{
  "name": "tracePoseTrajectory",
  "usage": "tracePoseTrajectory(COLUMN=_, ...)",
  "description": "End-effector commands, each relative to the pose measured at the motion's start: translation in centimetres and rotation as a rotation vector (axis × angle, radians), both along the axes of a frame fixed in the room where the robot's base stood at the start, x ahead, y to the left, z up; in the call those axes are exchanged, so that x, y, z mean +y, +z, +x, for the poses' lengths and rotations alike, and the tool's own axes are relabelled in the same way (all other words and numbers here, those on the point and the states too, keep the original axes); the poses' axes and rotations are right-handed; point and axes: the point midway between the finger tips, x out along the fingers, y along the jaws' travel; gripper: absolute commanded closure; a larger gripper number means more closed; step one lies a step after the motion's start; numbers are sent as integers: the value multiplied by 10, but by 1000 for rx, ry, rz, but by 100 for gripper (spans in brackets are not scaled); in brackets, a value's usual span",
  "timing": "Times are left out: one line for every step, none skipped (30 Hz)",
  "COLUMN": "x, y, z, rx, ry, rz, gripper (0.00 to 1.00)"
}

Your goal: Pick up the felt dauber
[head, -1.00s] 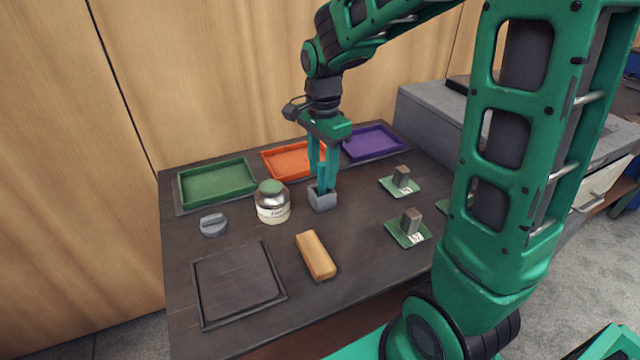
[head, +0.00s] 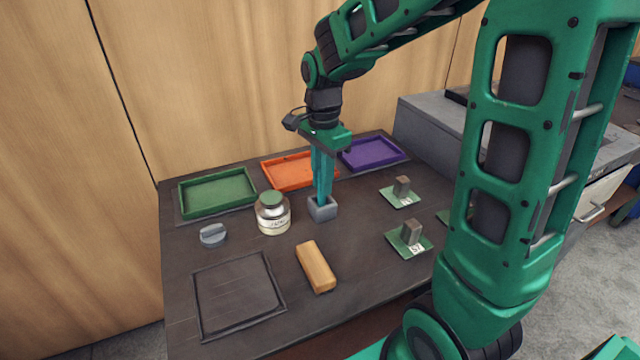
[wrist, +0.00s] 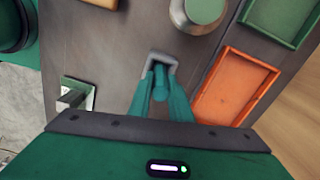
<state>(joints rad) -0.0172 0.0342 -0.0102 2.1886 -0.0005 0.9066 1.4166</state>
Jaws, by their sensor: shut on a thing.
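The felt dauber appears in the wrist view as a short teal rod (wrist: 160,82) between my fingers, its lower end at the small grey holder (wrist: 152,62). In the head view the holder (head: 324,212) stands near the middle of the table, and my gripper (head: 321,196) points straight down into its top. My gripper (wrist: 158,95) is shut on the dauber. In the head view the fingers hide the dauber, and its felt end cannot be seen. The dauber still seems to be in the holder.
A jar with a green lid (head: 273,213) stands close left of the holder. A tan block (head: 316,267) lies in front. Green (head: 217,210), orange (head: 268,179) and purple (head: 371,164) trays line the back. Green plates with grey blocks (head: 411,231) are at the right; a grey knob (head: 213,235) is left.

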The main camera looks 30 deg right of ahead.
Motion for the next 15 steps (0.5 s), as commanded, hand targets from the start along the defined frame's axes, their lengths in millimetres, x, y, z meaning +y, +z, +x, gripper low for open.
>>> tracePoseTrajectory(x=0, y=5, z=1, rx=-2, ry=0, rz=0, gripper=100)
tracePoseTrajectory(x=0, y=9, z=1, rx=-3, ry=0, rz=0, gripper=100)
tracePoseTrajectory(x=0, y=14, z=1, rx=-5, ry=0, rz=0, gripper=100)
tracePoseTrajectory(x=0, y=19, z=1, rx=-5, ry=0, rz=0, gripper=100)
tracePoseTrajectory(x=0, y=23, z=1, rx=-4, ry=0, rz=0, gripper=100)
tracePoseTrajectory(x=0, y=30, z=1, rx=-5, ry=0, rz=0, gripper=100)
tracePoseTrajectory(x=0, y=35, z=1, rx=-5, ry=0, rz=0, gripper=100)
tracePoseTrajectory(x=6, y=38, z=-2, rx=-4, ry=3, rz=1, gripper=100)
tracePoseTrajectory(x=12, y=42, z=-5, rx=-4, ry=5, rz=1, gripper=100)
tracePoseTrajectory(x=17, y=45, z=-8, rx=-3, ry=4, rz=0, gripper=100)
tracePoseTrajectory(x=22, y=48, z=-10, rx=-3, ry=5, rz=0, gripper=100)
tracePoseTrajectory(x=29, y=53, z=-13, rx=-5, ry=5, rz=0, gripper=100)
tracePoseTrajectory(x=34, y=56, z=-16, rx=-4, ry=5, rz=1, gripper=100)
tracePoseTrajectory(x=39, y=59, z=-19, rx=-3, ry=4, rz=0, gripper=100)
tracePoseTrajectory(x=46, y=64, z=-22, rx=-4, ry=5, rz=0, gripper=100)
